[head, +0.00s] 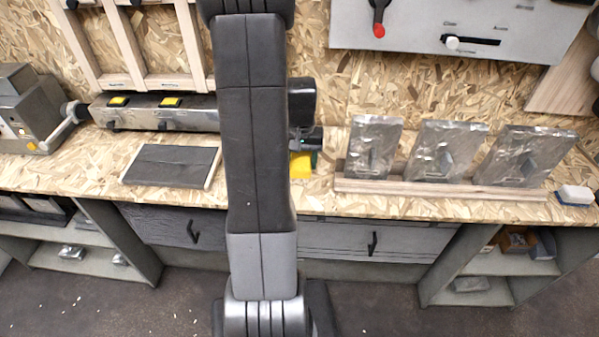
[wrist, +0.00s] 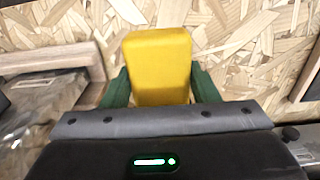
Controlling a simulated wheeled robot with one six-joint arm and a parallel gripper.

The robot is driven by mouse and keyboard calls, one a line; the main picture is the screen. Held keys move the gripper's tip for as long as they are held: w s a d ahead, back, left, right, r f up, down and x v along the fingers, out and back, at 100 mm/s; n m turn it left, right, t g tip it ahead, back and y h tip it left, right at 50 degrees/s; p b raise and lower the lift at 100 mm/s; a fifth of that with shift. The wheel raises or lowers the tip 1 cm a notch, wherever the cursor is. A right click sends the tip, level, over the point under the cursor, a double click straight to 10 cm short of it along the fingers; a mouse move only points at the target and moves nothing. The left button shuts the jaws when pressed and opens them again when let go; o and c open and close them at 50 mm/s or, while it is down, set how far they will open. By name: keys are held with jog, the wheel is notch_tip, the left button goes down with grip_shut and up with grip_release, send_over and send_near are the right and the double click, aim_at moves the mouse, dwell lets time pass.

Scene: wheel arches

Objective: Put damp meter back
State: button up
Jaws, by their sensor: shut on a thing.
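A yellow block-shaped thing, which I take to be the damp meter (wrist: 158,62), is between the two green fingers of my gripper (wrist: 161,86) in the wrist view. The fingers press on its two sides. In the head view the yellow damp meter (head: 300,165) shows just right of my arm, over the back part of the workbench. My arm hides part of it and most of my gripper (head: 308,150). I cannot tell whether the damp meter touches the bench.
A wooden rack (head: 430,187) with three upright metal plates stands close on the right. A dark flat board (head: 172,164) lies on the bench at left. Behind it, a grey metal rail (head: 150,117) carries two yellow pieces. A grey machine (head: 35,110) stands far left.

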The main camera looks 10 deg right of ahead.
aim_at(301, 159)
jog(key=shift+f+p, duration=0.3)
jog(key=shift+f, duration=3.7)
jog(key=shift+f, duration=0.1)
jog(key=o, duration=0.9)
notch_tip(301, 159, up, 12)
jog(key=shift+r+b, duration=0.15)
jog(key=shift+b, duration=0.15)
